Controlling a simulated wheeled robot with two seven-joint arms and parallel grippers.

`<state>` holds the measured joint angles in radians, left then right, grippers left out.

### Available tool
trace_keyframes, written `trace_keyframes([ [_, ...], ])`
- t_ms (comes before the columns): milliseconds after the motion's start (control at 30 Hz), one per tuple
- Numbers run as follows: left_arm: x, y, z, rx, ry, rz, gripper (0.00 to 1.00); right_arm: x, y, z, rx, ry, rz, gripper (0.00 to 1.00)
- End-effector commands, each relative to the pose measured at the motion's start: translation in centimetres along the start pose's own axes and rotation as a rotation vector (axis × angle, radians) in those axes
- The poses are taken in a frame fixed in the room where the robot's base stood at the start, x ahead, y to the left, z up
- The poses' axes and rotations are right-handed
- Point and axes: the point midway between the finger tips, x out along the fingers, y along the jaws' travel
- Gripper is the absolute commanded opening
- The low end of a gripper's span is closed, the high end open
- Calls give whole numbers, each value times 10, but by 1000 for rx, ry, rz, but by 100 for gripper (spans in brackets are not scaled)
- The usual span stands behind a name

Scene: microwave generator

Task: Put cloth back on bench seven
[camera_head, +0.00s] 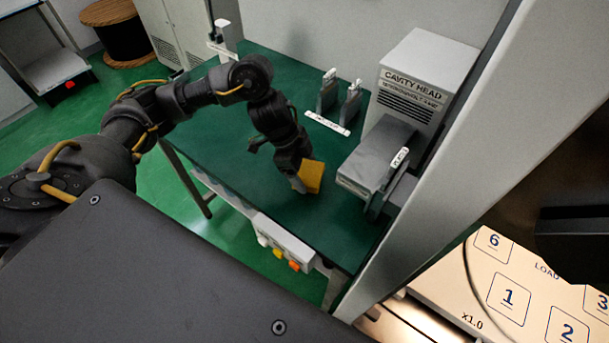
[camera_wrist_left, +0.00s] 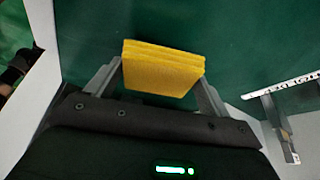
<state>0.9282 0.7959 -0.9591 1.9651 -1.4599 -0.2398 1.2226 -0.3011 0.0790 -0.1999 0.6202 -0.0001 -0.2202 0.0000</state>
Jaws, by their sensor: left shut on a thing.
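The yellow cloth (camera_head: 312,177) is a folded, layered square. My left gripper (camera_head: 299,183) is shut on it, above the green bench top (camera_head: 255,205). In the left wrist view the cloth (camera_wrist_left: 162,70) sits between the two grey fingers of my left gripper (camera_wrist_left: 160,85). I cannot tell whether the cloth touches the bench top. No number seven is readable on the bench. My right gripper is not in view.
The grey cavity head unit (camera_head: 425,85) stands at the bench's right side. Two small upright holders (camera_head: 340,95) with a white label strip stand at the back. A cable reel (camera_head: 117,30) is on the floor. The bench's left and front parts are clear.

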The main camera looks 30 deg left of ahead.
Motion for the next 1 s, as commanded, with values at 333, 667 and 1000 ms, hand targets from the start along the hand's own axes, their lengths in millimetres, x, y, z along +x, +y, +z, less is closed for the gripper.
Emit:
trace_keyframes([
  [333, 25, 2, 10, 1, 0, 3, 63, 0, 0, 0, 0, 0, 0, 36],
  [667, 28, 2, 11, 1, 0, 2, 86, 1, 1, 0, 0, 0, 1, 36],
  [1000, 27, 2, 10, 1, 0, 2, 100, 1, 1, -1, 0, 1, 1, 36],
])
